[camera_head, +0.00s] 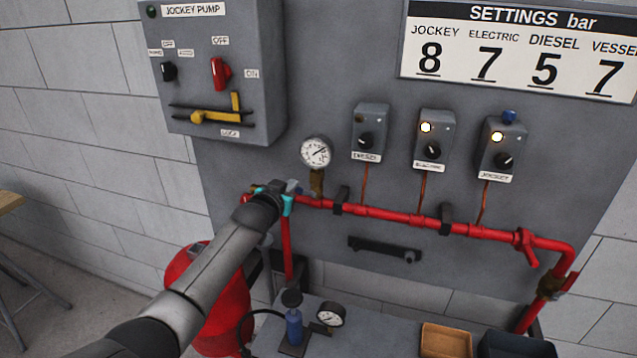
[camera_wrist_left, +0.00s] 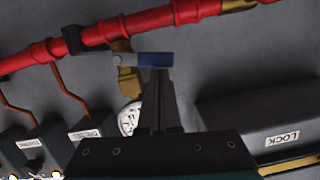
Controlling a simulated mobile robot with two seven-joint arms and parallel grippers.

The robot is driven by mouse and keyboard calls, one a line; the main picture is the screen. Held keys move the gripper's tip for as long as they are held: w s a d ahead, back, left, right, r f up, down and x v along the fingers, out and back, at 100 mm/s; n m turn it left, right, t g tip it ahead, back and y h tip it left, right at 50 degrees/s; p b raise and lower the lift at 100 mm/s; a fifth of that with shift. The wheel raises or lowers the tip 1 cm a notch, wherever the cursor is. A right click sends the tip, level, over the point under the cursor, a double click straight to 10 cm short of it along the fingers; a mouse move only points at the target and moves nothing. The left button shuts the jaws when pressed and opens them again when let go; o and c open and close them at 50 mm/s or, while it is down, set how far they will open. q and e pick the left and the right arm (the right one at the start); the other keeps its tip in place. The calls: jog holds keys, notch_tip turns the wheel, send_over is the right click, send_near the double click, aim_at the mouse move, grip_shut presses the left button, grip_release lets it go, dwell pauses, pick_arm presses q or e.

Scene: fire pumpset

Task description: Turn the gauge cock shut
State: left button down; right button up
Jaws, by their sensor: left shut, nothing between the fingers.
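The gauge cock (camera_head: 316,184) is a brass fitting under the round white gauge (camera_head: 316,152), on the red pipe. In the left wrist view the brass cock body (camera_wrist_left: 126,70) has a lever (camera_wrist_left: 153,60), grey at the cock end and blue beyond. The lever lies roughly along the pipe in that view. My left gripper (camera_head: 288,189) is just left of the cock in the head view. In the wrist view my left gripper (camera_wrist_left: 157,75) is shut and empty, its fingertips against or very close to the blue part; contact is not certain. My right gripper is out of view.
The red pipe (camera_head: 375,214) runs across the grey panel, with several pressure switch boxes (camera_head: 434,138) above it. A jockey pump box (camera_head: 215,75) is at upper left. A blue hand pump (camera_head: 294,326) and second gauge (camera_head: 330,314) stand on the bench below.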

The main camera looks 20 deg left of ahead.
pick_arm(q)
jog(key=shift+a+f, duration=0.2)
jog(key=shift+f, duration=0.15)
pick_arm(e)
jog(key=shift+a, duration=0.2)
pick_arm(q)
jog(key=shift+f, duration=0.1)
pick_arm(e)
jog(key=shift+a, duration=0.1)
